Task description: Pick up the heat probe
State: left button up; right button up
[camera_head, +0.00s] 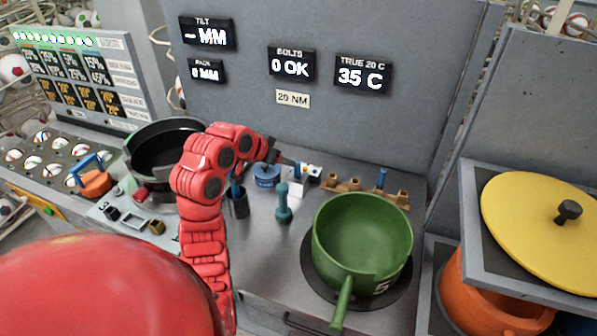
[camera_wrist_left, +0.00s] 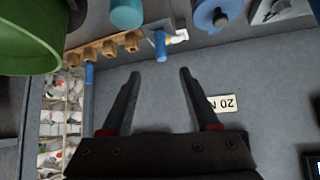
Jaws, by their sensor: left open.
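A small blue-and-white tool (camera_head: 308,170), which looks like the heat probe, is at the back of the steel bench, left of the wooden rack. In the left wrist view its blue part (camera_wrist_left: 161,46) and its white part (camera_wrist_left: 180,37) show beyond my fingertips. I cannot tell for sure that it is the probe. My left gripper (camera_wrist_left: 160,73) is open and empty, its two dark fingers apart, with the blue part lined up with the gap. In the head view the red arm hides much of the gripper. My right gripper is not in view.
The wooden rack (camera_head: 340,184) holds a blue peg (camera_head: 382,178). A green pot (camera_head: 360,235) stands front right, a teal tool (camera_head: 283,205) left of it. A round blue item (camera_head: 266,176) and dark cup (camera_head: 238,203) are near the arm. A grey panel (camera_head: 400,110) rises behind.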

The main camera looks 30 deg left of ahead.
pick_arm(q)
jog(key=p, duration=0.2)
send_near(302, 173)
jog(key=shift+w+d+r, duration=0.1)
jog(key=shift+w+r, duration=0.15)
jog(key=shift+w, duration=0.3)
jog(key=shift+w+r, duration=0.2)
jog(key=shift+w, duration=0.4)
jog(key=shift+w+f+p, duration=0.25)
jog(key=shift+f+p, duration=0.05)
jog(key=shift+p, duration=0.05)
jog(key=shift+w+f, duration=0.4)
jog(key=shift+f, duration=0.05)
jog(key=shift+w+f+p, duration=0.15)
jog(key=shift+w+p, duration=0.1)
jog(key=shift+p, duration=0.1)
jog(key=p+x, duration=0.2)
jog(key=x, duration=0.1)
jog(key=shift+w+f, duration=0.2)
jog(key=shift+f, duration=0.15)
jog(key=shift+w+f, duration=0.25)
jog(key=shift+f, duration=0.15)
jog(key=shift+r, duration=0.15)
jog(key=c, duration=0.9)
jog(key=shift+a, duration=0.25)
grip_shut()
